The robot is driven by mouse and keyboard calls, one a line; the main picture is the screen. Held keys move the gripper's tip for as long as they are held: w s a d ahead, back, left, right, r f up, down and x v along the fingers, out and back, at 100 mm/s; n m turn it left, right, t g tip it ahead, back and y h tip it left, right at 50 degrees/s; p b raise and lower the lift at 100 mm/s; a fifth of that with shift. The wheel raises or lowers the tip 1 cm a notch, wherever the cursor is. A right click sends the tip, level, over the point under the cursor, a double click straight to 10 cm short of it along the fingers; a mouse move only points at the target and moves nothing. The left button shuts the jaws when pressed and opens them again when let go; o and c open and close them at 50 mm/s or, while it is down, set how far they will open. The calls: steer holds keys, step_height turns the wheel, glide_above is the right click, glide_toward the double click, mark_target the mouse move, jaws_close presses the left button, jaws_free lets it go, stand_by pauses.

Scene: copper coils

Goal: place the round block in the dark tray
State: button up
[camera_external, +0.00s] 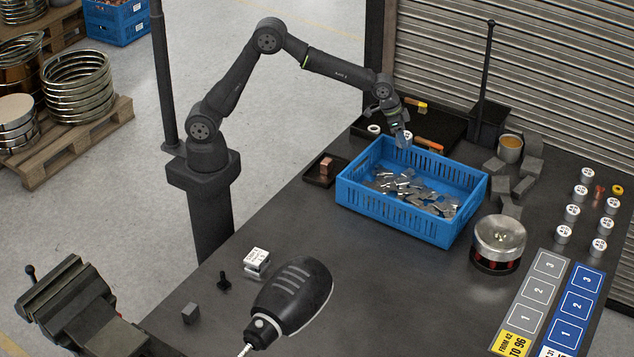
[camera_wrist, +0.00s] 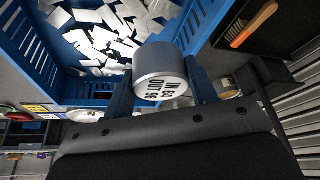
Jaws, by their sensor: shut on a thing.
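The round block (camera_wrist: 160,72) is a short silver cylinder with a white label reading "IN 64 OUT 96" in the wrist view. My gripper (camera_wrist: 162,86) is shut on it, one finger on each side. In the external view my gripper (camera_external: 403,140) is above the back left rim of the blue crate, and the block shows only as a small pale patch at the fingers. A large dark tray (camera_external: 446,128) lies behind the crate, holding a white ring and orange-handled tools. A smaller dark tray (camera_external: 313,177) left of the crate holds a copper-coloured block (camera_external: 326,167).
The blue crate (camera_external: 395,213) holds many metal pieces. A dark bin with a tall rod (camera_external: 488,120), a tin cup (camera_external: 510,148) and grey blocks (camera_external: 523,186) stand to its right. Several labelled cylinders (camera_external: 572,212) stand further right. The table's middle (camera_external: 340,245) is bare.

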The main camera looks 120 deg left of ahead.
steer(key=s+a+n+y, duration=0.1)
steer(key=s+a+n, duration=0.1)
steer(key=s+a, duration=0.65)
steer(key=s+a+n+y, duration=0.15)
steer(key=s+a, duration=0.35)
steer(key=a, duration=0.7)
steer(key=shift+n+g+h, duration=0.4)
steer(key=shift+n+h, duration=0.05)
steer(key=s+a+f, duration=0.1)
steer(key=a+f, duration=0.2)
steer(key=f, duration=0.1)
steer(key=s+a+f, duration=0.1)
steer(key=a+f, duration=0.2)
steer(key=s+a+f, duration=0.1)
steer(key=a+f, duration=0.3)
steer(key=shift+s+f, duration=0.1)
steer(key=shift+f, duration=0.2)
steer(key=shift+s+a+f, duration=0.2)
steer(key=shift+a+f, duration=0.1)
steer(key=shift+a, duration=0.1)
steer(key=shift+f, duration=1.9)
steer(key=shift+f, duration=0.15)
steer(key=o, duration=1.1)
